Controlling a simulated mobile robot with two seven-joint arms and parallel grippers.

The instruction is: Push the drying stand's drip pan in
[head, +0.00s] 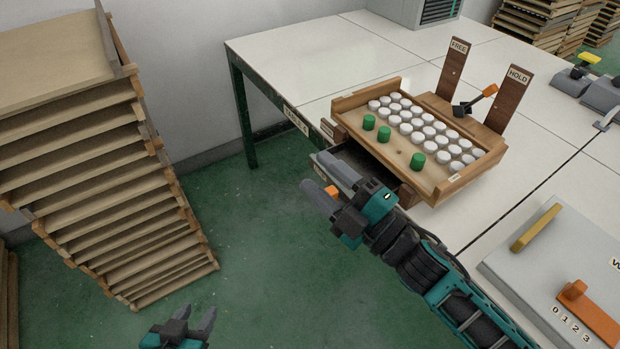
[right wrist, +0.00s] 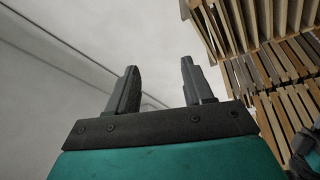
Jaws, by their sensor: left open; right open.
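The drying stand (head: 408,193) is wooden and sits at the table's left edge, holding white round pieces and several green ones. Its dark drip pan (head: 358,158) shows below it, sticking out to the left past the table edge; my right gripper hides part of it. My left gripper (head: 196,314) is open and empty, low over the floor.
FREE (head: 456,62) and HOLD (head: 512,95) posts stand behind the stand with an orange-handled lever (head: 476,100). A tall stack of wooden trays (head: 120,190) is at left. A grey panel (head: 545,270) lies at right. The floor between stack and table is clear.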

